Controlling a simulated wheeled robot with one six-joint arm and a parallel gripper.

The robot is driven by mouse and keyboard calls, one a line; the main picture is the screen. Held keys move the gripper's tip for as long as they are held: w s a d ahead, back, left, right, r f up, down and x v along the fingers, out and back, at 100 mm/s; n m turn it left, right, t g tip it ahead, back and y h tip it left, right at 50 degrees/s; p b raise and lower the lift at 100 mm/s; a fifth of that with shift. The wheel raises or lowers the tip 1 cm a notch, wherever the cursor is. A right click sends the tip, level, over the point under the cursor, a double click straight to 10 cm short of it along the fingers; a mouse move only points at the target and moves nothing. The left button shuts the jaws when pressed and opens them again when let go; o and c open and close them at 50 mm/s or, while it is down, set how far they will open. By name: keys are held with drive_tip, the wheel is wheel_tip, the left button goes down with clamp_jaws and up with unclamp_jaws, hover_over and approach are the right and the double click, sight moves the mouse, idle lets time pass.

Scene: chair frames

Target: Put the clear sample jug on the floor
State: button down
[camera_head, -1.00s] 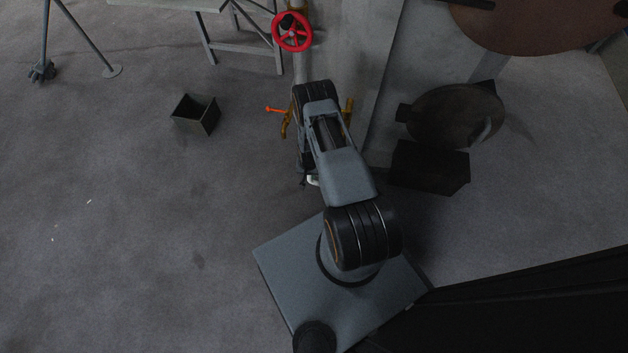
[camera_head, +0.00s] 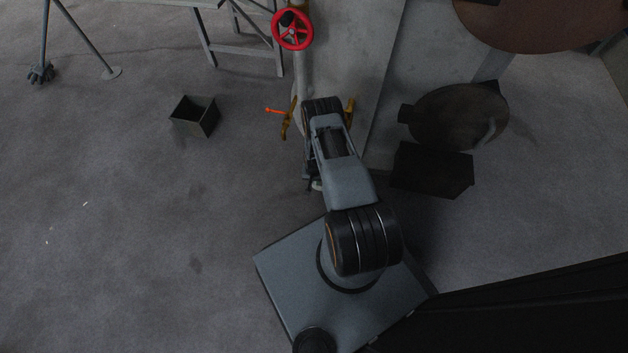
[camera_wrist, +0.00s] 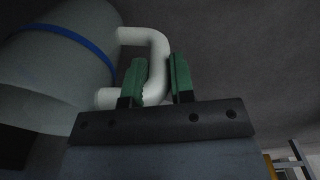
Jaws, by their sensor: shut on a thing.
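The clear sample jug (camera_wrist: 50,75) fills the left of the wrist view, a pale see-through body with a blue band and a white handle (camera_wrist: 157,45). My gripper (camera_wrist: 160,80) has its green fingers on either side of the handle and is shut on it. The jug looks tilted in the wrist view. In the head view my arm hides most of the gripper, and only a small pale bit of the jug (camera_head: 317,185) shows beside the arm. The floor (camera_head: 130,230) is grey; I cannot tell whether the jug touches it.
An open dark box (camera_head: 194,117) stands on the floor at left. A red handwheel (camera_head: 292,30) and an orange-handled valve (camera_head: 275,110) are on pipework by a concrete pillar (camera_head: 345,60). A dark box (camera_head: 432,170) is at right. The left floor is largely clear.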

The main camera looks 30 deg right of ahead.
drive_tip(key=shift+f, duration=0.15)
drive_tip(key=c, duration=1)
unclamp_jaws()
